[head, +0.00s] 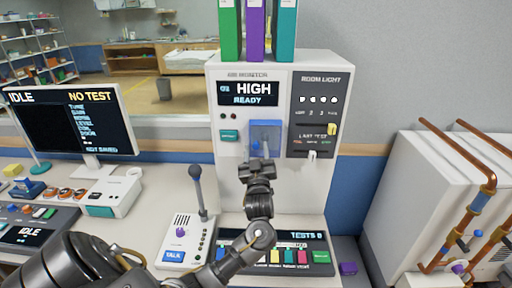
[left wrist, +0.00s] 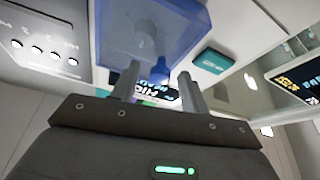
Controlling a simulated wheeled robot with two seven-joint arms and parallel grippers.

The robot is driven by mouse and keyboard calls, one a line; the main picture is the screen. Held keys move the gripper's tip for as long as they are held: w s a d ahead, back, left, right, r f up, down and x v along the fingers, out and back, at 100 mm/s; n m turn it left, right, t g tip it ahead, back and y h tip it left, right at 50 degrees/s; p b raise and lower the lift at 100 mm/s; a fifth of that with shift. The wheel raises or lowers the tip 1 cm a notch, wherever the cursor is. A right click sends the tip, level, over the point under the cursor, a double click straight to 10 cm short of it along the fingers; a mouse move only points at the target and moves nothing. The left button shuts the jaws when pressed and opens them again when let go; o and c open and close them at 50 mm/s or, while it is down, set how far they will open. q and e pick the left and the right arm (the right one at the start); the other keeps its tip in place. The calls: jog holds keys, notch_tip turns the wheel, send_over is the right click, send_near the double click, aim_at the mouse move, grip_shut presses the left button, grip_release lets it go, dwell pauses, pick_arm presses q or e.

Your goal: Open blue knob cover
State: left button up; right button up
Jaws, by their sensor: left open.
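The blue see-through knob cover (head: 266,136) is on the front of the white cabinet, under the HIGH READY display, and looks closed. A pale knob shows dimly behind it. My left gripper (head: 261,162) is in front of the cover's lower part, with its fingers pointing at the cabinet. In the left wrist view the cover (left wrist: 165,35) fills the top middle, just beyond the two spread fingers (left wrist: 158,85). My right gripper is not in view.
A teal button (head: 229,136) is left of the cover, and a dark ROOM LIGHT panel (head: 317,112) is to its right. A microphone (head: 197,185) and a TESTS button console (head: 290,252) stand below. A monitor (head: 72,120) is at left, and copper pipes (head: 482,205) at right.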

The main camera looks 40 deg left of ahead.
pick_arm(q)
jog(key=shift+w+a, duration=0.15)
grip_shut()
